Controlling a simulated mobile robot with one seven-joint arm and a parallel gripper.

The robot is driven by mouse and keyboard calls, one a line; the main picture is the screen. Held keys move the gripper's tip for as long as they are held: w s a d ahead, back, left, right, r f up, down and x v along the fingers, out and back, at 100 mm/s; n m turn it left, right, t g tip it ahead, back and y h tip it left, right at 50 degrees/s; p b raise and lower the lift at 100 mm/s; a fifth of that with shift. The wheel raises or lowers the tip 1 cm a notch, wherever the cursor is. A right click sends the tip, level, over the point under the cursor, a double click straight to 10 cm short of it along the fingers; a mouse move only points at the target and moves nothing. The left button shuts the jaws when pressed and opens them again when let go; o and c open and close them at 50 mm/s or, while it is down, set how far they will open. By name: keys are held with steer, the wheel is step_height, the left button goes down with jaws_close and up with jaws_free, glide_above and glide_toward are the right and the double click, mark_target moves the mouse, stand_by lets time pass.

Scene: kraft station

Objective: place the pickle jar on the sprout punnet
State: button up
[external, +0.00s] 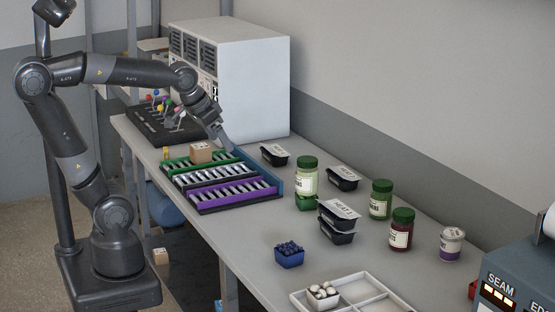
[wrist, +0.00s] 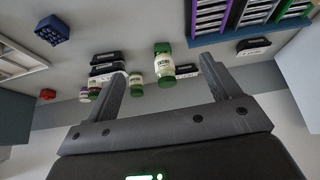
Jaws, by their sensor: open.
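A jar with a green lid and a pale label (external: 307,178) stands upright on a small green punnet (external: 306,203). In the wrist view this jar (wrist: 163,66) shows upside down, with the green punnet (wrist: 162,47) against its base. A second green-lidded jar with green contents (external: 380,201) stands apart on the bench to the right. The labels are too small to read, so I cannot tell by name which is the pickle jar. My gripper (external: 226,142) is open and empty, above the far end of the coloured racks, away from both jars. Its fingers (wrist: 164,68) are spread.
Black lidded trays (external: 338,222) are stacked just right of the punnet. A white divided tray (external: 373,293) is at the front. Coloured racks (external: 220,181) lie left.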

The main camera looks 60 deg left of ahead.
steer(key=s+f, duration=0.2)
steer(key=s, duration=0.6)
steer(key=shift+f+m, duration=0.2)
steer(key=shift+m, duration=0.1)
